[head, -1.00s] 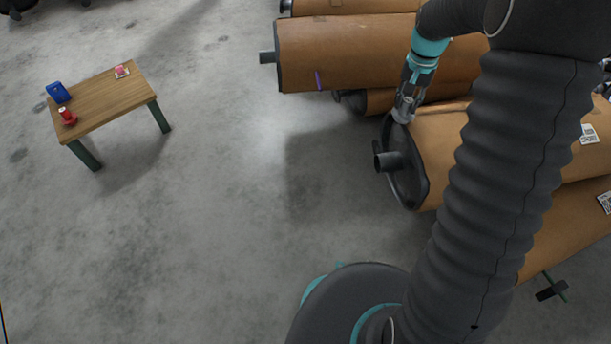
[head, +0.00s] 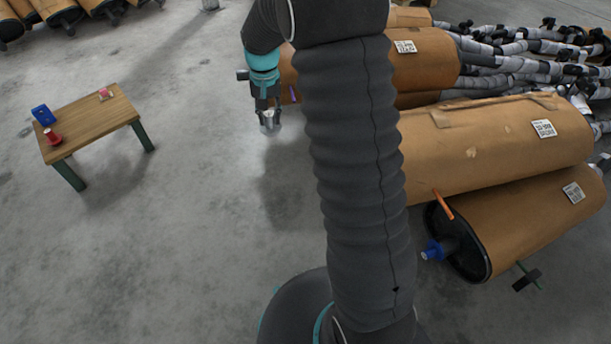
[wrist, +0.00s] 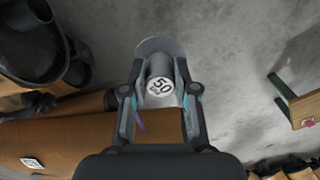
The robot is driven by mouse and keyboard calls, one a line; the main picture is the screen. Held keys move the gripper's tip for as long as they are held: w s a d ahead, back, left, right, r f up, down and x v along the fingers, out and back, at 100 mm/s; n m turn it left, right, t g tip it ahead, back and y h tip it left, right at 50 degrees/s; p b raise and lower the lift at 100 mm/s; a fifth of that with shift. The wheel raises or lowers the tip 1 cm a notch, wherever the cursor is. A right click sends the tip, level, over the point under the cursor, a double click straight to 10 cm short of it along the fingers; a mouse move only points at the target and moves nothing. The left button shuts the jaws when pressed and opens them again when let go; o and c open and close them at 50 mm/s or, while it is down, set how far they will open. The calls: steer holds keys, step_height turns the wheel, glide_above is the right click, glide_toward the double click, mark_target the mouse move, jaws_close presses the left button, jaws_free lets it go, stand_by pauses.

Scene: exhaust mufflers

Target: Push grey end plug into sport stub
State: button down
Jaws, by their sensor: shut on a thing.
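The grey end plug (wrist: 157,68), a short cylinder on a wider round flange with a "50" label, is held between the fingers of my gripper (wrist: 160,98) in the wrist view. In the head view my gripper (head: 268,112) holds the plug (head: 270,124) in the air left of the mufflers. In the wrist view a dark muffler end with an open stub (wrist: 37,67) is at upper left. No sport marking is readable. The plug is apart from every visible stub.
A wooden table (head: 97,125) with small blue and red things stands at left. A muffler with an orange mark (head: 443,204) has a blue plug (head: 433,250) in its end. Brown-wrapped mufflers (head: 490,145) fill the right. The floor between is clear.

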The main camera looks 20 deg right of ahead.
steer(key=shift+s+f, duration=0.1)
steer(key=shift+f, duration=0.15)
steer(key=s+d+f+n+g+h, duration=0.1)
steer(key=s+d+f+n+h, duration=0.1)
steer(key=s+f+n+h, duration=0.1)
steer(key=s+d+f+n+h, duration=0.3)
steer(key=f+n+h, duration=0.2)
steer(key=f+h, duration=0.3)
steer(key=s+d+f+n+g+h, duration=0.1)
steer(key=s+d+f+n+h, duration=0.2)
steer(key=f+h, duration=0.3)
steer(key=shift+s+d+f+n+g+h+b, duration=0.3)
steer(key=shift+n+h, duration=0.1)
steer(key=shift+n, duration=0.4)
steer(key=shift+d, duration=0.1)
steer(key=shift+s+d+p, duration=0.2)
steer(key=shift+d+p, duration=0.15)
steer(key=shift+d, duration=1.05)
steer(key=shift+s+d+p, duration=0.2)
steer(key=shift+d+p, duration=0.1)
steer(key=shift+d, duration=1.05)
